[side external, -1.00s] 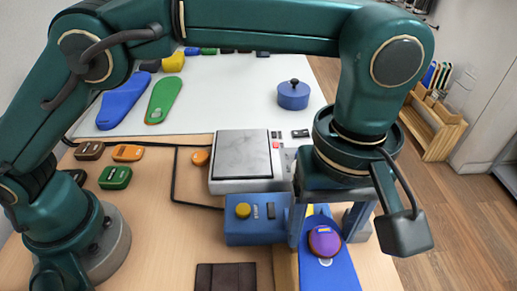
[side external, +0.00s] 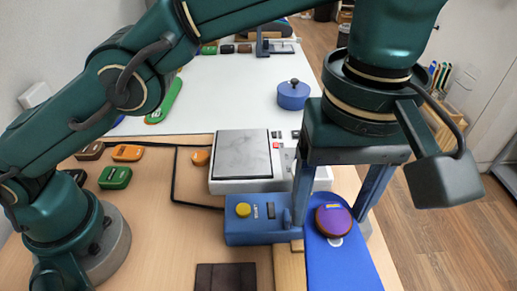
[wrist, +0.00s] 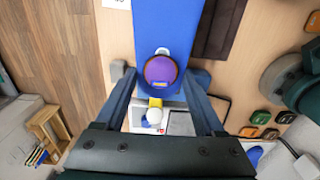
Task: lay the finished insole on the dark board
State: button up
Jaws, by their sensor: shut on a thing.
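The insole (side external: 345,268) shows as a long, flat blue piece with a round purple pad with a brown edge on it. My gripper (side external: 334,212) is shut on it, one finger at each side of the purple pad. In the wrist view the insole (wrist: 167,22) runs from between my fingers (wrist: 162,85) out past the top edge, so its far end is hidden. A dark brown board (side external: 225,278) lies on the wooden table, left of and apart from the insole. It also shows in the wrist view (wrist: 222,25).
A blue box with a yellow button (side external: 243,209) stands just left of my gripper. A grey-topped device (side external: 243,155) is behind it. A green insole (side external: 170,97) and a blue lidded pot (side external: 293,94) are on the white surface.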

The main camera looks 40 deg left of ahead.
dwell(0.3)
jog(key=shift+w+d, duration=0.25)
jog(key=shift+w+d+f, duration=0.1)
jog(key=shift+d+f, duration=0.05)
jog(key=shift+f, duration=0.35)
jog(key=shift+w+d+f, duration=0.1)
jog(key=shift+f, duration=0.75)
jog(key=s+a+f, duration=0.3)
jog(key=s+f, duration=0.1)
send_over(225, 283)
jog(key=shift+f, duration=3.5)
jog(key=shift+f, duration=0.4)
